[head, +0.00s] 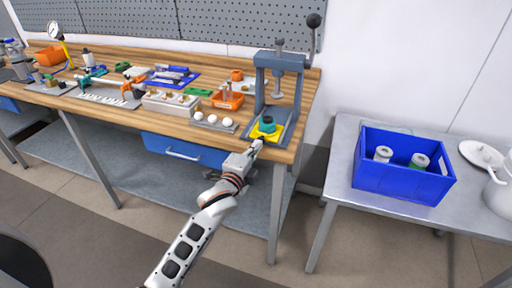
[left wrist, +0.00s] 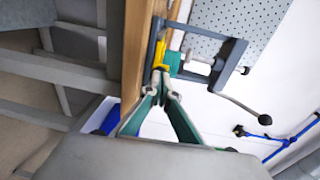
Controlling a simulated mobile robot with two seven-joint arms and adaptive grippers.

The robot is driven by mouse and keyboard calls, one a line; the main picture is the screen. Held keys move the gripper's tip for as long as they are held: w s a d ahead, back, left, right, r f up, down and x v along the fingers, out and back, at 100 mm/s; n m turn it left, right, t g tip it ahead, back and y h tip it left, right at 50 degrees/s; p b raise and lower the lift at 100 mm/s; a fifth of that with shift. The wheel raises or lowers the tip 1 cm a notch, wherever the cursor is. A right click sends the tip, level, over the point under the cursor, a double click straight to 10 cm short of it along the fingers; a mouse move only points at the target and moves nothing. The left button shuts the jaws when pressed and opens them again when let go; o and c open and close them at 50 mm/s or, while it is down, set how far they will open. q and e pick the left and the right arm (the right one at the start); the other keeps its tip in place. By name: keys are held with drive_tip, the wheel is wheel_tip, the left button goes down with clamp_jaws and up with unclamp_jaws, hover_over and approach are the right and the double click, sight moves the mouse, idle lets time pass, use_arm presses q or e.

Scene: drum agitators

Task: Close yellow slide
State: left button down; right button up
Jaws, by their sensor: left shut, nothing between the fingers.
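The yellow slide (head: 257,134) sits low at the front of the grey press (head: 260,95), near the right front corner of the workbench. A teal round piece (head: 268,124) stands on or just behind it. My left gripper (head: 258,143) is shut, with its tips at the front edge of the slide. In the left wrist view the tips (left wrist: 161,72) meet at the yellow slide (left wrist: 161,52); they seem to touch it, with nothing held between them. The tips partly hide the slide, so I cannot tell how far out it is. My right gripper is not in view.
A tray with white balls (head: 214,123) and an orange bin (head: 228,100) stand left of the press. The press lever (head: 314,20) rises at the back. A side table with a blue crate (head: 402,175) stands to the right, across a gap.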

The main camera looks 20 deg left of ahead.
sight(261, 136)
use_arm(q)
drive_tip(key=w, duration=0.8)
drive_tip(key=shift+d, duration=0.15)
drive_tip(key=shift+s, duration=0.15)
